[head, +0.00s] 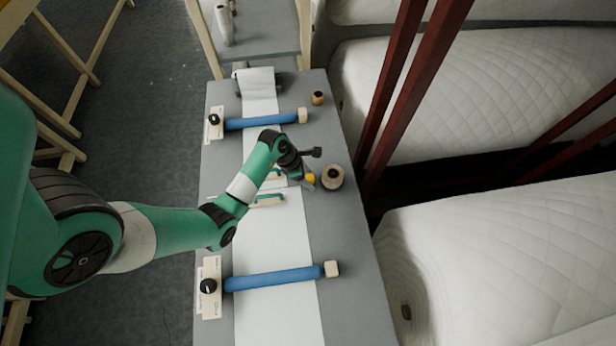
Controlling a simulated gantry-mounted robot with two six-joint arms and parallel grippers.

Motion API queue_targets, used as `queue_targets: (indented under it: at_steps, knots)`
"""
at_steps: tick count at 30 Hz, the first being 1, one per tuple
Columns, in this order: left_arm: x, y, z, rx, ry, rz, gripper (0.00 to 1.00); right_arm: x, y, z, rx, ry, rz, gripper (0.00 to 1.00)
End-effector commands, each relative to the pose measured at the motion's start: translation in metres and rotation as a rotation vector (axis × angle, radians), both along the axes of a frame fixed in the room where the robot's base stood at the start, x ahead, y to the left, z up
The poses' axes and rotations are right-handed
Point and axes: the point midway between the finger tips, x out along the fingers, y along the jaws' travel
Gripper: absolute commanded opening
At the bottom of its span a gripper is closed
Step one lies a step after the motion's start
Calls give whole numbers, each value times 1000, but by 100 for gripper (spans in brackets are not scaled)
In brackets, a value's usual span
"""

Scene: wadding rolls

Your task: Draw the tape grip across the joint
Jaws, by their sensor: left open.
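My left gripper (312,168) is open over the middle of the grey table, close to a round tape roll (333,177) with a dark base. A small yellow-orange piece (310,179) shows just beside the fingers; I cannot tell if it is the tape grip. A white wadding strip (272,232) runs lengthwise along the table. A small green-and-cream bar (268,200) lies across it near the middle. My arm and gripper hide part of the strip there, so the joint is not clear. My right gripper is not in view.
Two blue clamp bars cross the strip, one at the far end (262,122) and one at the near end (275,279). A white roll (254,82) sits at the table's far end. A small brown spool (318,98) stands at the far right. Quilted mattresses (490,270) and dark red posts flank the right side.

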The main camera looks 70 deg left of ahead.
Motion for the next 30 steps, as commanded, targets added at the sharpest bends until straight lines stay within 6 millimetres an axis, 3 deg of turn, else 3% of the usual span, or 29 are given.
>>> queue_targets:
  at_steps: [2,12,30]
  knots:
    - [0,0,0,0,0,0,63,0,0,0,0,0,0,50]
    - [0,0,1,0,0,0,2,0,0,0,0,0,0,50]
    - [0,0,1,-1,0,0,0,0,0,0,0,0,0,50]
